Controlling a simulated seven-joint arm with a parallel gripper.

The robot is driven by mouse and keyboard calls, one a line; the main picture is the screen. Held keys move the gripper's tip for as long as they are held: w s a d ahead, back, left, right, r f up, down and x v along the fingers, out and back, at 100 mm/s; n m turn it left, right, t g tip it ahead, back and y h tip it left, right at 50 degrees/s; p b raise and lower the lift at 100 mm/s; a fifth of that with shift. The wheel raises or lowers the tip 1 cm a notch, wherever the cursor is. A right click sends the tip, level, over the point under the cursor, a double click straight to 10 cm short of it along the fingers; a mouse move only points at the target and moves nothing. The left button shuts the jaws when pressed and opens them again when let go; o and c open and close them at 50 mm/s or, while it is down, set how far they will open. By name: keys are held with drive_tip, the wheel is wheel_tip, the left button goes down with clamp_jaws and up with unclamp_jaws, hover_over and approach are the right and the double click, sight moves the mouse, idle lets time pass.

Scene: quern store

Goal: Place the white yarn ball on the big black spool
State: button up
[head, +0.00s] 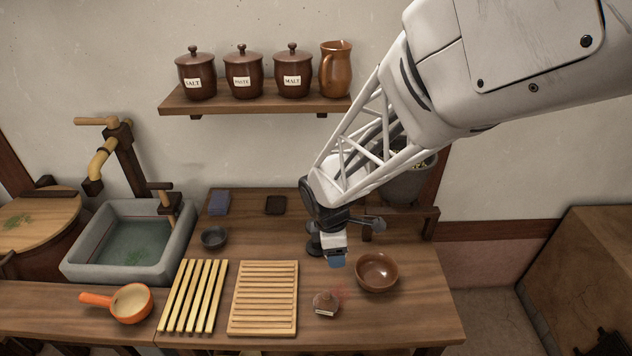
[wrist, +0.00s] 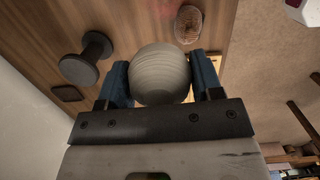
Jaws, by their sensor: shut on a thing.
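My gripper (head: 337,262) hangs over the right part of the wooden table, with its blue fingertips pointing down. In the wrist view my gripper (wrist: 160,85) is shut on the white yarn ball (wrist: 160,72), a pale, finely ridged ball between the two blue fingers. I cannot make out the ball in the head view. The black spool (wrist: 84,60) stands on the table, apart from the ball, to its left in the wrist view. In the head view the spool (head: 313,246) shows just left of my gripper, partly hidden by it.
A brown bowl (head: 377,272) stands close right of my gripper. A small brown labelled thing (head: 325,304) is in front. Two slatted wooden racks (head: 194,295) (head: 264,298) lie left. A small dark bowl (head: 214,238) and a blue block (head: 219,202) stand farther back.

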idle(0.4)
drive_tip(key=w+a, duration=0.1)
drive_tip(key=w, duration=0.4)
drive_tip(key=w+a+f, duration=0.1)
drive_tip(key=w, duration=0.4)
drive_tip(key=w+a, duration=0.2)
drive_tip(key=w, duration=0.3)
drive_tip(key=shift+w+f, duration=0.2)
drive_tip(key=shift+f, duration=0.05)
drive_tip(key=shift+f, duration=1.75)
drive_tip(key=shift+f, duration=0.1)
drive_tip(key=o, duration=0.9)
wheel_tip(320, 180, up, 12)
drive_tip(key=a, duration=0.1)
drive_tip(key=shift+a, duration=0.3)
